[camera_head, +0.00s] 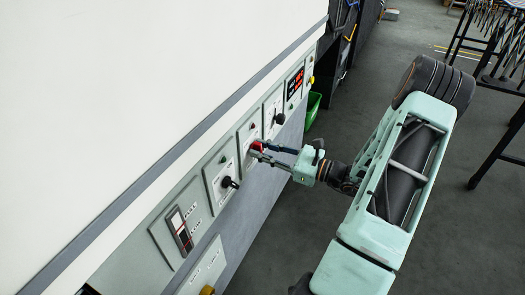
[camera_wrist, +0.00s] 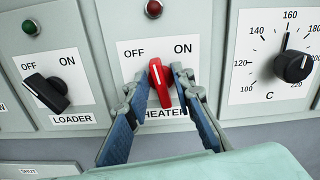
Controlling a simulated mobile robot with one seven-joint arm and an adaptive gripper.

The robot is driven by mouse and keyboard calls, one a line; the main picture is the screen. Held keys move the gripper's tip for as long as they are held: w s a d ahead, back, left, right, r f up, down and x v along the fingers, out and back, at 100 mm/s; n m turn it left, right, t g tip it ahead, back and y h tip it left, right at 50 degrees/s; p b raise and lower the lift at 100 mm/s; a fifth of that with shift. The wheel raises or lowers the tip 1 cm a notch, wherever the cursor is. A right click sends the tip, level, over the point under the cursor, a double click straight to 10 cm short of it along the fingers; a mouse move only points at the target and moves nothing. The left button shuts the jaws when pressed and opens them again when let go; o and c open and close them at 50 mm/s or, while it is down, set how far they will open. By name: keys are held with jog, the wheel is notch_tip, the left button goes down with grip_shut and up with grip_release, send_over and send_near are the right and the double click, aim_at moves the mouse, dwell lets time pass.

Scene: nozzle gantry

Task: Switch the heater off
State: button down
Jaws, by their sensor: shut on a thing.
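The heater switch (camera_wrist: 158,88) is a red knob on a panel labelled HEATER, with OFF printed at left and ON at right. In the wrist view it stands nearly upright, its marked top leaning slightly toward OFF. It also shows as a small red patch in the head view (camera_head: 257,147). My gripper (camera_wrist: 161,80) is shut on the knob, one finger on each side. In the head view my gripper (camera_head: 258,150) reaches the panel from the right. A red lamp (camera_wrist: 153,8) sits above the switch; whether it is lit I cannot tell.
The black LOADER knob (camera_wrist: 45,92) is to the left, with a green lamp (camera_wrist: 31,27) above it. A black temperature dial (camera_wrist: 293,66) is close on the right. A green bin (camera_head: 312,108) stands on the floor beyond the panel. Floor right of the machine is mostly open.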

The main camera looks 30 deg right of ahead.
jog(key=shift+s+f+n+b, duration=0.1)
jog(key=shift+n+b, duration=0.45)
jog(key=shift+n, duration=1.35)
jog(key=c, duration=2)
grip_release()
jog(key=v, duration=1.2)
